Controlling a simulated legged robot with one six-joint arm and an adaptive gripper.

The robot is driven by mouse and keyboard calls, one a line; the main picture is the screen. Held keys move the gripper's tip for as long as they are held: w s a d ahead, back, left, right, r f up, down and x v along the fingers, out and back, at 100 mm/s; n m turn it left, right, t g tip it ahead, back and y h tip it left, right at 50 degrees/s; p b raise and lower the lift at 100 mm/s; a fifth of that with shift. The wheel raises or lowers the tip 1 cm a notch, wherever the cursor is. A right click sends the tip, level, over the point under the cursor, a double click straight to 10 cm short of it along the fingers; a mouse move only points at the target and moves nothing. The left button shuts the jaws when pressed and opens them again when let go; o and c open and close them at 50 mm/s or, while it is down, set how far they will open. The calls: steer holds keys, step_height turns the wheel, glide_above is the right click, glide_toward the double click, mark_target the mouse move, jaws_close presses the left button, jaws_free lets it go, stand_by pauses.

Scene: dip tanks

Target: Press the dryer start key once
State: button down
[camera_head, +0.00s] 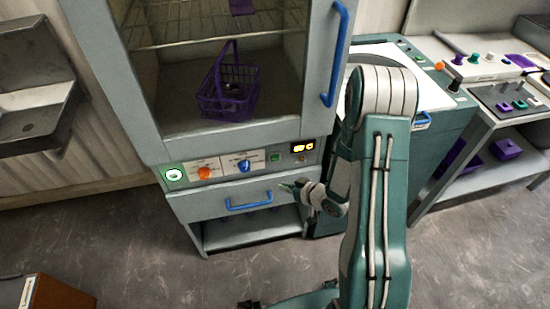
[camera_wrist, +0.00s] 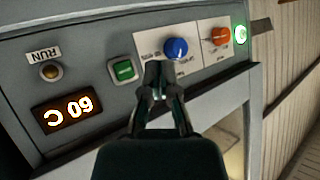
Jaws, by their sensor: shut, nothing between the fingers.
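The dryer is a grey cabinet (camera_head: 230,138) with a control panel below its glass door. A square green key (camera_head: 275,156) sits on the panel between the blue knob and the display; it also shows in the wrist view (camera_wrist: 124,70). Its marking is too small to read. My gripper (camera_head: 288,187) is shut and empty, in front of the panel and below the green key in the head view. In the wrist view my closed fingertips (camera_wrist: 156,72) overlap the panel just right of the green key, near the blue knob. I cannot see them touching anything.
The panel also holds a blue knob (camera_wrist: 176,48), an orange knob (camera_wrist: 220,36), a lit green round element (camera_wrist: 240,34), a lit display (camera_wrist: 68,112) and a dull RUN lamp (camera_wrist: 51,71). A blue drawer handle (camera_head: 249,205) is below. A purple basket (camera_head: 229,95) stands inside the dryer.

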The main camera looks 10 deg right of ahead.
mark_target(275, 158)
stand_by(0.3)
steer(key=shift+w, duration=4.4)
steer(key=shift+w, duration=0.4)
